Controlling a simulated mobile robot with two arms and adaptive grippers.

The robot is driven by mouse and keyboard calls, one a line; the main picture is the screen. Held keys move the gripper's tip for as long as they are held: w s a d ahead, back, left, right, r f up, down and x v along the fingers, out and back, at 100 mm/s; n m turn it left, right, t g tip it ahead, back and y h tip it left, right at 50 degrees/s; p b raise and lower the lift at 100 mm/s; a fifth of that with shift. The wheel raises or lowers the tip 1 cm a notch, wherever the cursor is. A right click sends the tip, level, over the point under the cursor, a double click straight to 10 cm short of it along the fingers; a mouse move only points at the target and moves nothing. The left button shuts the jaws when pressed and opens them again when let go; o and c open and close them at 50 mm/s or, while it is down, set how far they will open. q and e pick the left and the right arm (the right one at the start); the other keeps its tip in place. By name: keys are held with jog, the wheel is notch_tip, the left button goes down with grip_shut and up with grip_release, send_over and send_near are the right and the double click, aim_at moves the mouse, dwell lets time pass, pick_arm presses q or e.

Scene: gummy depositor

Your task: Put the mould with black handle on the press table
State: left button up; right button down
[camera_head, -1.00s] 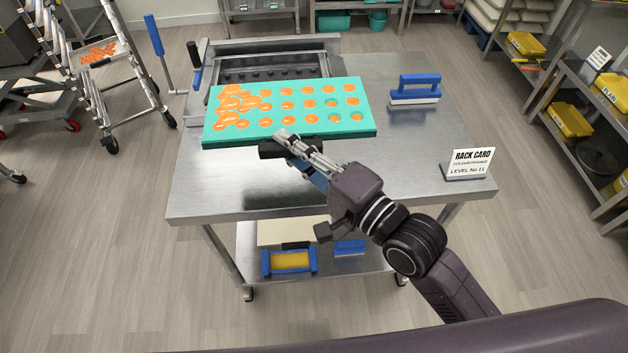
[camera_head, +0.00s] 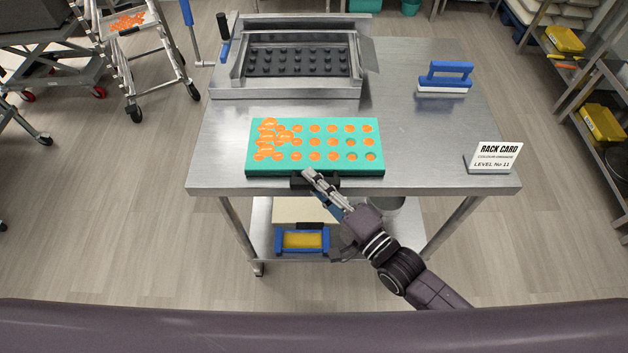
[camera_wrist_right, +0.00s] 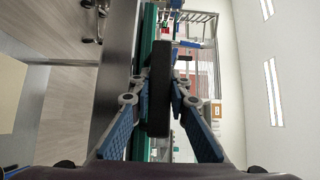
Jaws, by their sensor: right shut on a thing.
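The turquoise mould (camera_head: 375,170) has round cavities, many of them orange, with orange spread over its left part. It looks level at the front edge of the steel table (camera_head: 430,135), in front of the press frame (camera_head: 240,90). I cannot tell if it touches the top. My right gripper (camera_head: 311,176) is shut on the mould's black handle (camera_head: 300,183) at its front side. In the right wrist view the black handle (camera_wrist_right: 160,90) is between the two fingers, with the mould's green edge beyond. My left gripper is not in view.
A blue-handled scraper (camera_head: 446,76) stands at the table's back right and a rack card (camera_head: 493,158) at its right edge. The tabletop right of the mould is clear. A lower shelf holds a blue-and-yellow tool (camera_head: 303,241). Racks stand at right, a trolley (camera_head: 130,50) at left.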

jog(key=c, duration=2.1)
grip_release()
jog(key=shift+f, duration=0.1)
jog(key=shift+r, duration=0.2)
jog(key=shift+b+v, duration=1.05)
jog(key=shift+v, duration=5)
jog(key=shift+f, duration=0.15)
